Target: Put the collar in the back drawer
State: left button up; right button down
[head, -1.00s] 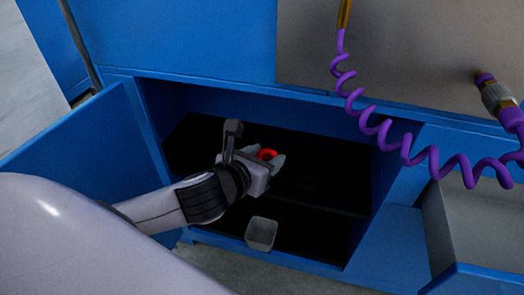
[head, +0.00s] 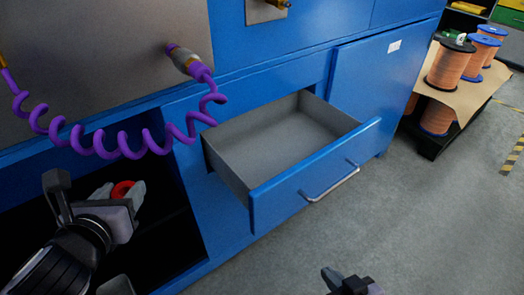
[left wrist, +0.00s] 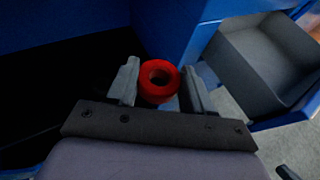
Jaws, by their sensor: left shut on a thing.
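The collar is a red ring (head: 122,190). My left gripper (head: 121,193) is shut on it, at the left of the head view, in front of the dark open cabinet. In the left wrist view the collar (left wrist: 159,80) sits between the two grey fingers, its hole showing. An open drawer (head: 312,178) with a blue front and grey inside stands to the right of my left gripper; it looks empty. It also shows at the upper right of the left wrist view (left wrist: 262,62). My right gripper (head: 350,282) shows only partly at the bottom edge; its jaws are unclear.
A coiled purple hose (head: 125,150) hangs across the upper left, just above my left gripper. The dark cabinet opening (head: 165,235) lies behind that gripper. Orange spools (head: 450,65) stand on a pallet at the right. The floor right of the drawer is clear.

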aim_at(306, 139)
jog(key=i+l+z, duration=0.1)
jog(key=z, duration=0.2)
jog(key=i+l+z, duration=0.15)
jog(key=z, duration=0.15)
jog(key=i+l, duration=0.5)
jog(key=l, duration=0.2)
